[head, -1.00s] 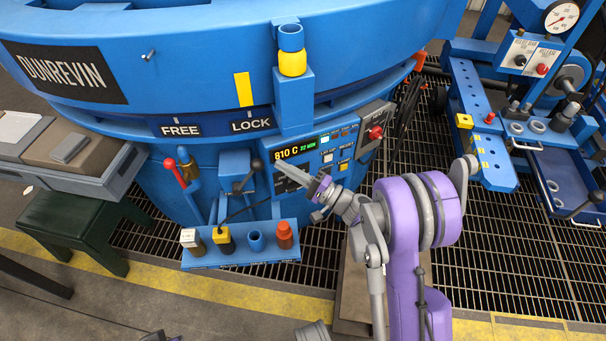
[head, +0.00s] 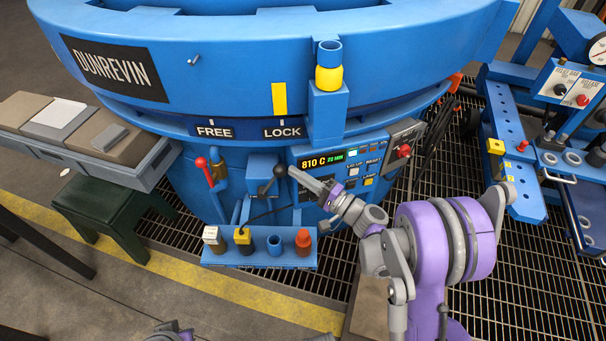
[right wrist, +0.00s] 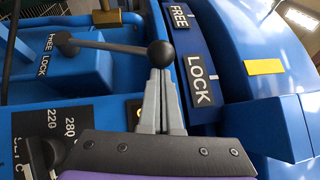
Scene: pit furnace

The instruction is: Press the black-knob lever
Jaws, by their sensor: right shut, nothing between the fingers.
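The black-knob lever (head: 280,171) stands on the blue furnace front, left of the lit control panel. In the right wrist view its black ball knob (right wrist: 160,53) sits at the end of a grey rod, beside a small FREE/LOCK plate. My right gripper (head: 293,172) is shut and empty. Its fingertips are just right of the knob in the head view. In the right wrist view the fingertips (right wrist: 160,74) end right at the knob; I cannot tell whether they touch it. Only a small part of my left gripper (head: 172,332) shows at the bottom edge, its fingers hidden.
A red-knob lever (head: 201,163) stands left of the black one. A blue shelf (head: 255,262) with several small coloured holders is below. The control panel (head: 335,172) is close behind my right gripper. A green stool (head: 105,205) stands at left. Grating covers the floor at right.

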